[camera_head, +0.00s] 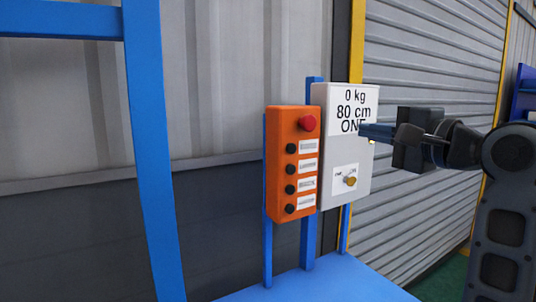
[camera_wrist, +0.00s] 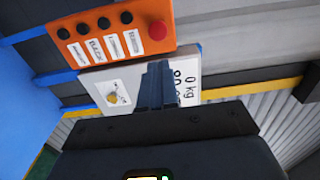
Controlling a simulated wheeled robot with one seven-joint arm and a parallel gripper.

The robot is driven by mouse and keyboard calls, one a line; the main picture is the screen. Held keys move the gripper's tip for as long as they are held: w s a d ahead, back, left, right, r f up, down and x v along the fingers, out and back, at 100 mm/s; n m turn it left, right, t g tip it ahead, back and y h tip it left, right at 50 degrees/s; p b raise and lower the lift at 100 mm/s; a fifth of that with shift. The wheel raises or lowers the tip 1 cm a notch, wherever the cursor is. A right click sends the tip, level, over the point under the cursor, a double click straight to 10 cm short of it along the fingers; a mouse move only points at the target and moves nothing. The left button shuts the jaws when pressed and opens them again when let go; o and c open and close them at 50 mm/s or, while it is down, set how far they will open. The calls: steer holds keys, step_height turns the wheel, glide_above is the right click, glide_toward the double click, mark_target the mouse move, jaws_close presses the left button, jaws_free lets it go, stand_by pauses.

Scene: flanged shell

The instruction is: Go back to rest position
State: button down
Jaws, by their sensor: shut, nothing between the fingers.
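My gripper (camera_head: 376,132) is in front of the right side of a white control box (camera_head: 331,170) in the head view. Its fingers are shut with nothing between them, and the tips overlap the end of the word "ONE". The wrist view shows the shut fingers (camera_wrist: 158,85) over the white box (camera_wrist: 95,80), covering part of its label. I cannot tell whether the tips touch the box. The box reads "0 kg", "80 cm" and has a yellow knob (camera_head: 350,181) below.
An orange button panel (camera_head: 292,165) with a red button (camera_head: 307,123) stands left of the white box. Blue posts (camera_head: 150,150) and a blue surface (camera_head: 320,285) are near. A grey shutter (camera_head: 430,70) and a corrugated wall (camera_head: 240,70) stand behind.

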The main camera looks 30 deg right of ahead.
steer(key=shift+f, duration=0.1)
steer(key=s+a+f+n+g+h, duration=0.1)
steer(key=s+a+f+n, duration=0.2)
steer(key=f, duration=0.6)
steer(key=s+a+f, duration=0.3)
steer(key=a+f, duration=0.1)
steer(key=f, duration=0.5)
steer(key=s+a+f+n+g+h, duration=0.1)
steer(key=s+a+f+n, duration=0.2)
steer(key=f, duration=0.6)
steer(key=s+a+f+n, duration=0.2)
steer(key=s+a+n, duration=0.1)
steer(key=s, duration=0.5)
steer(key=s+a+f+n+y, duration=0.1)
steer(key=s+a+n, duration=0.3)
steer(key=s, duration=0.5)
steer(key=s+a+f+n+g+y, duration=0.1)
steer(key=s+a+f+n, duration=0.2)
steer(key=s, duration=0.6)
steer(key=shift+a+f+n, duration=0.3)
steer(key=shift+a+n, duration=0.1)
steer(key=shift+n, duration=0.6)
